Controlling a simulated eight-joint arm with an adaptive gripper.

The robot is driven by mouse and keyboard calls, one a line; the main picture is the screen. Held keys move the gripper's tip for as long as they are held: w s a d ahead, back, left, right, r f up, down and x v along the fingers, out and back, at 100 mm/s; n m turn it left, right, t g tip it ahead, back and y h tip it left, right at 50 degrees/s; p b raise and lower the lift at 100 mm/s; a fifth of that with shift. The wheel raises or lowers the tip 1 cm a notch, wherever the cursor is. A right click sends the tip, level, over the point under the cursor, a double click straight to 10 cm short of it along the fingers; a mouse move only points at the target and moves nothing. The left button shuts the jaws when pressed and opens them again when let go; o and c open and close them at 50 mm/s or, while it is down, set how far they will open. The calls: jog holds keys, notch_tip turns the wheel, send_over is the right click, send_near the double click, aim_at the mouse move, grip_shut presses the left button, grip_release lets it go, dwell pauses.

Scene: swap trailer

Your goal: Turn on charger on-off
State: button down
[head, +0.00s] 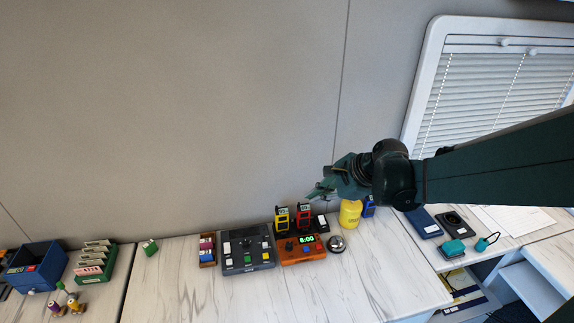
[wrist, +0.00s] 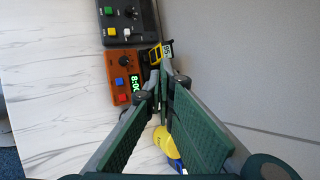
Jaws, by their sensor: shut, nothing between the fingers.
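A dark charger stands at the back of the desk. A yellow device (head: 281,220) and a red device (head: 303,216) stand upright in it. A black piece with a white top (head: 321,221) is at their right; I cannot tell whether it is the on-off switch or how it is set. My gripper (head: 313,194) is shut and empty, above and apart from the devices. In the wrist view my gripper (wrist: 160,78) points toward the yellow device (wrist: 155,55), and its fingers hide the red one and most of the charger.
An orange clock (head: 302,257) reading 8:00 stands in front of the charger, with a dark control panel (head: 247,262) at its left. A silver bell (head: 336,243) and a yellow container (head: 350,213) are at the right. The front desk (head: 190,295) is clear.

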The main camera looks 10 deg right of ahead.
jog(key=w+d+f+m+t+y+b, duration=0.1)
jog(key=w+d+f+m+y, duration=0.2)
jog(key=w+d+f+m, duration=0.5)
jog(key=shift+w+f+m+y, duration=0.4)
jog(key=shift+w+f+m, duration=0.65)
jog(key=shift+f+m, duration=0.6)
jog(key=shift+d, duration=0.1)
jog(key=shift+f, duration=0.2)
jog(key=b, duration=0.5)
send_over(322, 217)
jog(key=shift+s+d+f, duration=0.1)
jog(key=shift+f, duration=3.85)
jog(key=shift+f, duration=0.1)
jog(key=shift+f+b, duration=0.3)
